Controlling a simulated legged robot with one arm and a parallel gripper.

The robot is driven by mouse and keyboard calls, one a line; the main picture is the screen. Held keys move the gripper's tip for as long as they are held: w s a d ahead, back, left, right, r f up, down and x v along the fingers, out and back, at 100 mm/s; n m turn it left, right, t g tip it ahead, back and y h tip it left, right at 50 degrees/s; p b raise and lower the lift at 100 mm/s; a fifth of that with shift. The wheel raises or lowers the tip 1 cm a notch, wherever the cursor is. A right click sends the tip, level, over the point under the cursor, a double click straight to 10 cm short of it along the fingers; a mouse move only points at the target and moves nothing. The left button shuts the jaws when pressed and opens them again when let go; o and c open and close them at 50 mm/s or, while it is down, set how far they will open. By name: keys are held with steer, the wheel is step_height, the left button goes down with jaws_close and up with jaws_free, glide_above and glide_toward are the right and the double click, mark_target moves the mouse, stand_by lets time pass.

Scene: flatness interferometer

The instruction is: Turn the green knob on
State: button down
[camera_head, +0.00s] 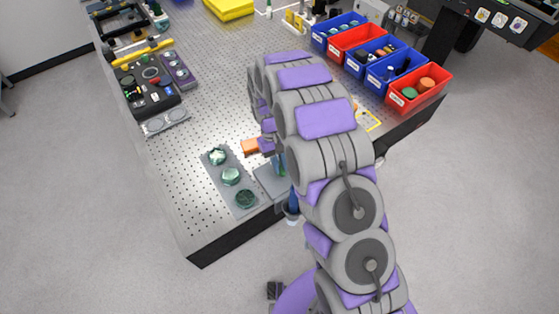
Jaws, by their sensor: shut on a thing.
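My arm reaches over the front of the perforated table, and its forearm hides most of my gripper (268,147). The gripper is shut, low over a small grey plate (268,183) near the front edge. A small green part (283,170), seemingly the green knob, shows just below the gripper beside my arm. The arm covers much of it, so its turn position and the exact contact cannot be seen. An orange block-like piece (250,146) shows at the gripper's left side; I cannot tell whether it belongs to the gripper.
A grey plate with three round green glassy discs (231,176) lies just left of the gripper. A black control box (146,88) stands farther left. Red and blue bins (418,90) line the right edge. The middle of the table (215,90) is clear.

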steer(key=shift+s+n+h, duration=0.15)
steer(key=shift+n+h, duration=0.15)
steer(key=shift+n, duration=0.5)
steer(key=shift+f+p, duration=0.1)
steer(key=shift+p, duration=0.2)
steer(key=c, duration=1.1)
jaws_free()
steer(key=v, duration=1.1)
steer(key=p+v, duration=0.1)
steer(key=v, duration=0.5)
steer(key=shift+s+a+r, duration=0.15)
steer(key=shift+r, duration=0.2)
